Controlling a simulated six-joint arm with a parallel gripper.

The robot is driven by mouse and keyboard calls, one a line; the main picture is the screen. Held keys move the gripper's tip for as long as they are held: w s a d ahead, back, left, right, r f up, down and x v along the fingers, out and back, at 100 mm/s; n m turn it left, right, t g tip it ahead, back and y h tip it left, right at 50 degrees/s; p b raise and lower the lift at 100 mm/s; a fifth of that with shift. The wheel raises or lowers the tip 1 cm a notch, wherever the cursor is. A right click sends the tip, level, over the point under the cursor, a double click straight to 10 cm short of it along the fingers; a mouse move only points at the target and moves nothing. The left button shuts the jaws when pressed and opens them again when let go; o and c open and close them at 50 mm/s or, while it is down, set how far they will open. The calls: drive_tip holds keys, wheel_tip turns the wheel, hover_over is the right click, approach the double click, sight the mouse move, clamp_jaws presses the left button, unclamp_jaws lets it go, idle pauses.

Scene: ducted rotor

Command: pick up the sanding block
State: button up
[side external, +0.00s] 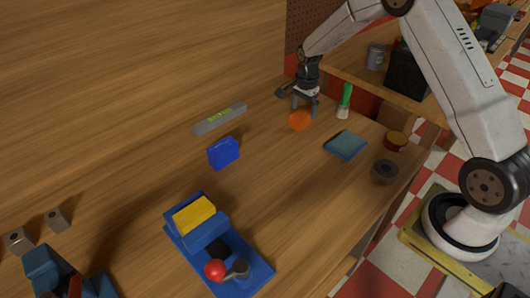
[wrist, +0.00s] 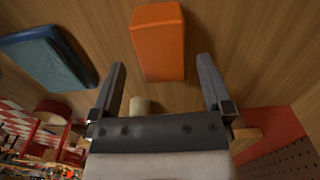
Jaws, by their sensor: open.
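An orange block with rounded edges (side external: 300,120), which I take to be the sanding block, lies on the wooden bench. In the wrist view the orange block (wrist: 158,42) shows ahead of my gripper, its near end between the two fingertips in the picture. My gripper (side external: 305,111) is open and empty, pointing down close above and behind the block. Its two fingers also show in the wrist view (wrist: 160,62), apart with nothing held. Whether a finger touches the block cannot be told.
A green-handled brush (side external: 345,99) stands close to the right of my gripper. A teal pad (side external: 346,145), a grey level (side external: 220,119) and a blue block (side external: 223,153) lie around. A blue vise-like fixture (side external: 207,237) stands nearer. Bare bench lies between them.

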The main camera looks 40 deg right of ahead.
sight(303, 114)
drive_tip(key=shift+a+f, duration=0.1)
drive_tip(key=shift+f, duration=2.05)
drive_tip(key=c, duration=1.3)
